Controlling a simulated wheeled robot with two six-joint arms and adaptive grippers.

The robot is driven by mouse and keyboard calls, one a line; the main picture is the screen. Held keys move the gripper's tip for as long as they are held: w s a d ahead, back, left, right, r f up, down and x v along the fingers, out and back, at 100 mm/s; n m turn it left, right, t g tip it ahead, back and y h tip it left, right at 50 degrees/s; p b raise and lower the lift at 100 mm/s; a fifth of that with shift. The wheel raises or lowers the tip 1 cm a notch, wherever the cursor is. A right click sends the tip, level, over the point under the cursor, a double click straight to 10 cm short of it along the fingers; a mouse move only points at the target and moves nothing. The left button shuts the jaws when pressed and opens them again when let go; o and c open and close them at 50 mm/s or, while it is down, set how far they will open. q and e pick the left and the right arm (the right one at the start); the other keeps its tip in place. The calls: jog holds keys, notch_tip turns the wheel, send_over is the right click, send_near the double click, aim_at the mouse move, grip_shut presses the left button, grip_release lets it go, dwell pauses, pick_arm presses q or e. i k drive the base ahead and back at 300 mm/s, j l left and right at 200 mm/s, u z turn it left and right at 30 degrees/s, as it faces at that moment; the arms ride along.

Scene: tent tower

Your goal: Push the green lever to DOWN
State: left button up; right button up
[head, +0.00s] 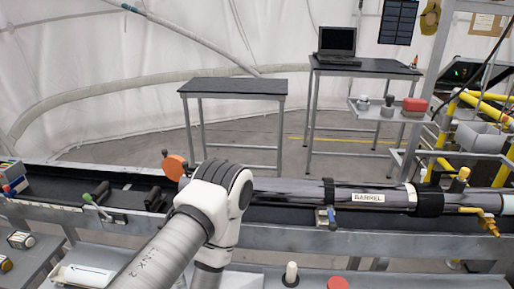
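The green lever (88,198) is at the left on the front rail of the long bench. Its green knob points up and to the left, and its thin pale rod runs down to the right. No DOWN marking is readable. My other gripper is not in view. Nothing of mine touches the green lever.
A long tube labelled BARREL (368,197) lies along the bench to the right.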

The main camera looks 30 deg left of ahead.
aim_at(88, 198)
jog(key=u, duration=2)
